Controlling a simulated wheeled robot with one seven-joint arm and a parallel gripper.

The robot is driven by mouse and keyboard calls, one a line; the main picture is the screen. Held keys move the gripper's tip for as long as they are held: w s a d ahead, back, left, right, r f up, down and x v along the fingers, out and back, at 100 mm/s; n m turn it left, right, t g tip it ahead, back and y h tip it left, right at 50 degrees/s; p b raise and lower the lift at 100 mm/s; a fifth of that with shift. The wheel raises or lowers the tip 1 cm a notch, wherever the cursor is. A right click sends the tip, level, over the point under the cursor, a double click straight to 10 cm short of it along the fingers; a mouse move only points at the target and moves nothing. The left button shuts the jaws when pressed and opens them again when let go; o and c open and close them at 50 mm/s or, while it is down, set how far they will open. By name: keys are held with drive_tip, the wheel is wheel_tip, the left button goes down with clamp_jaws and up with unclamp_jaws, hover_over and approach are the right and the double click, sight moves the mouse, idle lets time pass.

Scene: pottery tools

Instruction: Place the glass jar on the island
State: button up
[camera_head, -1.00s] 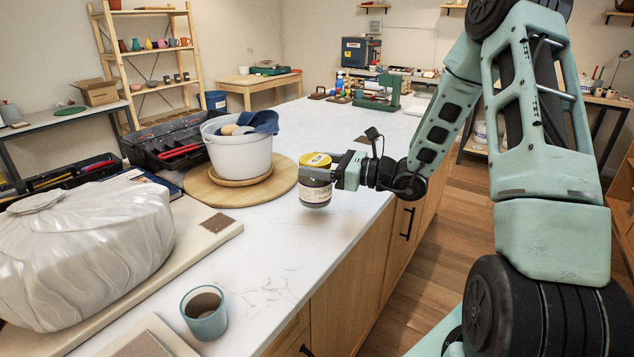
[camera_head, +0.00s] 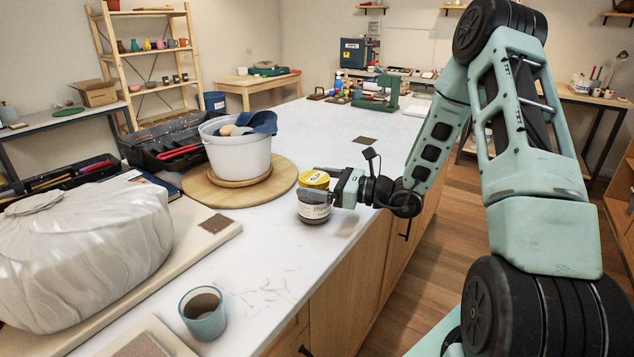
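The glass jar (camera_head: 314,211) has a yellow lid and a pale label, and it is upright. My gripper (camera_head: 318,195) is shut around the jar's upper part, reaching in from the right. The jar is over the white top of the island (camera_head: 260,245), near its right edge, at or just above the surface; I cannot tell whether its base touches. The far finger is partly hidden by the jar.
A round wooden board (camera_head: 215,196) with a white bucket (camera_head: 240,155) stands just left of the jar. A blue-grey cup (camera_head: 204,322) is at the front. A wrapped pale bundle (camera_head: 85,250) lies at left. The countertop between cup and jar is clear.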

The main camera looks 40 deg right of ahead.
drive_tip(key=shift+r, duration=0.25)
drive_tip(key=shift+s+d+f, duration=0.1)
drive_tip(key=shift+s+d, duration=0.15)
drive_tip(key=b+v, duration=0.2)
drive_tip(key=v, duration=0.9)
drive_tip(key=s+a+n+g+y, duration=0.35)
drive_tip(key=a+n+g, duration=0.6)
drive_tip(key=a, duration=0.75)
drive_tip(key=s+a+n+g+h, duration=0.5)
drive_tip(key=s+a+n+h, duration=0.8)
drive_tip(key=n, duration=1.4)
drive_tip(key=shift+s+a, duration=1.6)
drive_tip(key=shift+s, duration=0.7)
